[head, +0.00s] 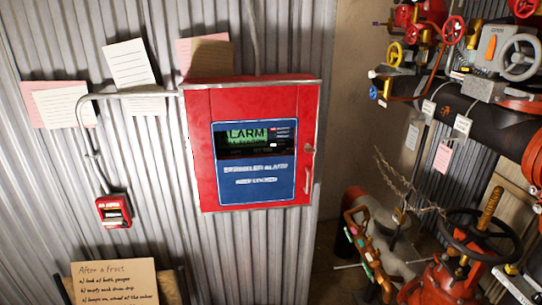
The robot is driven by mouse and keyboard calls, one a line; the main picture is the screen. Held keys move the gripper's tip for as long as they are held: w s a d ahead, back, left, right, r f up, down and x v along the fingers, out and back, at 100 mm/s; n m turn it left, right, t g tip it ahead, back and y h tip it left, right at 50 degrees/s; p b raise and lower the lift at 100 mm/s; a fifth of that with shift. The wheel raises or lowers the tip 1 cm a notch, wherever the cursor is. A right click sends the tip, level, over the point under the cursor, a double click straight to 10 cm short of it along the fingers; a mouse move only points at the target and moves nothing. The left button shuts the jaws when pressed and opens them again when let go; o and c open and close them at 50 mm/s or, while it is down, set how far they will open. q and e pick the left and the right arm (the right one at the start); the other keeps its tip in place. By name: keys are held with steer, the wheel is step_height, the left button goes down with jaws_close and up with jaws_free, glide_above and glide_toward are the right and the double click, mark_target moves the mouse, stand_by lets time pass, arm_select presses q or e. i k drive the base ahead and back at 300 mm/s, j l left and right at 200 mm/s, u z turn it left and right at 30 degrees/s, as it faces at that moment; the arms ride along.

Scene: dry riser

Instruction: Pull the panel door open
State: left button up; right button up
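The red panel (254,148) is mounted on the corrugated metal wall, with its door closed. A blue plate with a lit green "ALARM" display (245,135) sits on the door front. A slim vertical handle (308,181) is at the door's right edge, with a small round latch (309,148) above it. Neither of my grippers shows in the head view, so nothing is seen touching the door or handle.
A small red alarm box (115,210) hangs left of the panel on a grey conduit (97,160). Paper notes (130,63) are on the wall. A cardboard sign (115,282) stands lower left. Pipes, valves and a large dark handwheel (487,236) crowd the right.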

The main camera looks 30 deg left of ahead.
mark_target(236, 184)
steer(key=u, duration=1.15)
